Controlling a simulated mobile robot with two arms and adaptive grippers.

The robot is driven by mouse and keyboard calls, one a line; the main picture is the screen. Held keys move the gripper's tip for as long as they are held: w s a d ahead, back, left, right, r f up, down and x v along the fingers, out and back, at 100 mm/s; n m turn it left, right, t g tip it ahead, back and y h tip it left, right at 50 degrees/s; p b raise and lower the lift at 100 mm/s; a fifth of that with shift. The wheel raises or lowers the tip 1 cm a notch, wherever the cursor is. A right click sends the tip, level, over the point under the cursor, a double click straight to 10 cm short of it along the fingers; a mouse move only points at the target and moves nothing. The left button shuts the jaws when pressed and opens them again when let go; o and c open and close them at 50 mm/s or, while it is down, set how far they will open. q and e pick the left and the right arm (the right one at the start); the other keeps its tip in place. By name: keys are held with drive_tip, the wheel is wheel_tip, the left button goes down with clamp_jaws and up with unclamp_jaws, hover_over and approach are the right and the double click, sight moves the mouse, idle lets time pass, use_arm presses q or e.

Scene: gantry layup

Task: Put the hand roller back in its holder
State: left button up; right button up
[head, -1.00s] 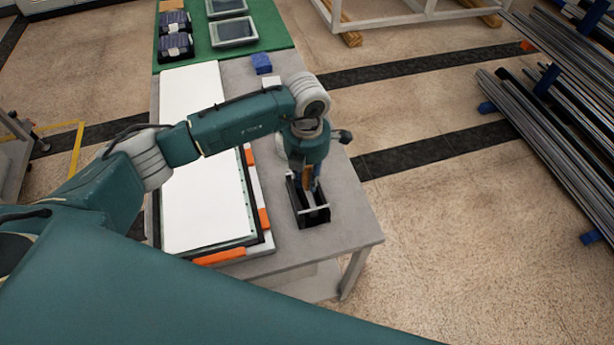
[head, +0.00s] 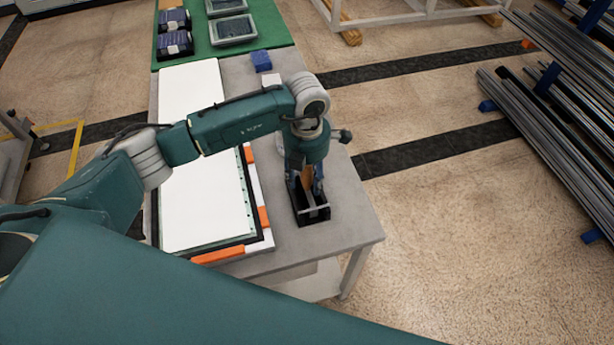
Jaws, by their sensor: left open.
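The holder (head: 313,216), a small black open-topped box with a light inner edge, stands on the grey table (head: 335,240) near its front right corner. The hand roller's wooden-brown handle (head: 307,178) shows upright at the back of the holder. My left gripper (head: 307,187) points down over the holder, its fingers open on either side of the handle. The roller's lower part is hidden by the holder's walls and the gripper. My right gripper is not in view.
A white sheet (head: 200,190) on a dark-framed board with orange edge pieces (head: 232,254) lies left of the holder. A blue block (head: 261,61) and green mat (head: 270,30) with trays are further back. The table's right edge is close to the holder.

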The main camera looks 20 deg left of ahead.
use_arm(q)
wheel_tip(320, 180, up, 12)
idle(0.5)
